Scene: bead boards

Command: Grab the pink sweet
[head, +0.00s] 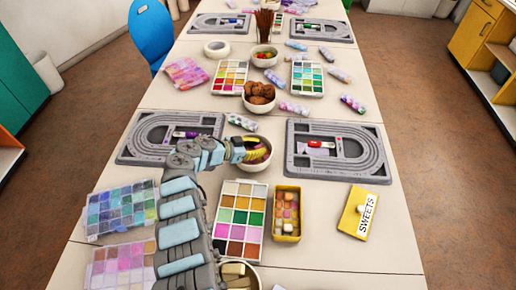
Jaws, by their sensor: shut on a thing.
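My arm reaches up from the bottom, and my gripper (251,153) is at a small white bowl (257,168) in the middle of the table. The bowl holds dark pink or purple pieces, with a curved yellow thing by my gripper. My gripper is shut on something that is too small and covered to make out. An open yellow tin (276,237) holds several sweets (287,212) in pink, orange and pale colours. It stands in front of the bowl, to the right. I cannot tell which sweet is meant.
Grey bead boards (300,170) flank the bowl. A yellow lid marked SWEETS (358,212) lies right of the tin. A bowl of brown round things (260,93) is farther back. The front right table is clear.

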